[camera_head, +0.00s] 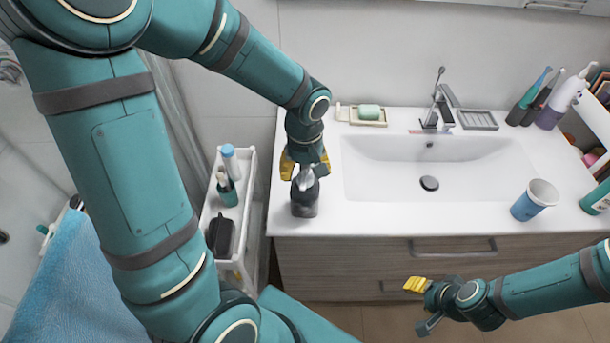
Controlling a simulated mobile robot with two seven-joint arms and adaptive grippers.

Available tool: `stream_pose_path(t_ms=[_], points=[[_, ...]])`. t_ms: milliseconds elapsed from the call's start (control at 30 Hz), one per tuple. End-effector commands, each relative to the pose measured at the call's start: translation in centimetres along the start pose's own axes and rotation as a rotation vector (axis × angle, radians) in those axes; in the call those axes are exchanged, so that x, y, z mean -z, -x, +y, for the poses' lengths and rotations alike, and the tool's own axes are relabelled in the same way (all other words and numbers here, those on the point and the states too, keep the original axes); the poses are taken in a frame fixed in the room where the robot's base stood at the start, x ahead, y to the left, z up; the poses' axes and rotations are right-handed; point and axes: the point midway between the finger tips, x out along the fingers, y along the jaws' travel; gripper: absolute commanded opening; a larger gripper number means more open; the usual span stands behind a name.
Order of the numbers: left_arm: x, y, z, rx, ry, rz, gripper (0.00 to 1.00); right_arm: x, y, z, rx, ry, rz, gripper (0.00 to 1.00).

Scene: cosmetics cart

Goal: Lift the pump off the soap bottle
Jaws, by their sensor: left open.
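The dark soap bottle (304,203) stands upright near the left front edge of the white counter. Its light grey pump (304,179) is on top, partly hidden by my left gripper. My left gripper (304,168) points down from above, its yellow-padded fingers apart on either side of the pump head. Contact between fingers and pump cannot be made out. My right gripper (420,304) is low in front of the drawers, at the lower right, with its fingers apart and nothing between them.
The sink (385,168) and faucet (433,110) are right of the bottle. A soap dish (343,115) with green soap lies behind. A blue-white cup (535,199) and several bottles stand at right. A white cart (247,190) with toiletries stands left of the counter.

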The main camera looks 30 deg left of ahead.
Motion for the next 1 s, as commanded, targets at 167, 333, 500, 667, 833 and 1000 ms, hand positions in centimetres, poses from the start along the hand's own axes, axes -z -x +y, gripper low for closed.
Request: stream_pose_path(t_ms=[167, 333, 500, 667, 833, 1000], points=[[0.0, 0.0, 0.0, 0.0, 0.0, 0.0, 0.07, 0.0, 0.0, 0.0, 0.0, 0.0, 0.0, 0.47], [0.0, 0.0, 0.0, 0.0, 0.0, 0.0, 0.0, 0.0, 0.0, 0.0, 0.0, 0.0, 0.0, 0.47], [0.0, 0.1, 0.0, -0.001, 0.0, 0.001, 0.0, 0.0, 0.0, 0.0, 0.0, 0.0, 0.0, 0.47], [0.1, 0.5, 0.1, -0.002, 0.0, 0.002, 0.0, 0.0, 0.1, 0.0, 0.0, 0.0, 0.0, 0.47], [0.1, 2.9, 0.1, -0.004, 0.001, 0.005, 0.0, 0.1, 0.5, -0.2, 0.001, 0.0, 0.0, 0.47], [0.1, 6.3, 0.1, -0.004, 0.0, 0.005, 0.0, 0.1, 1.0, -0.3, 0.002, 0.0, 0.0, 0.47]])
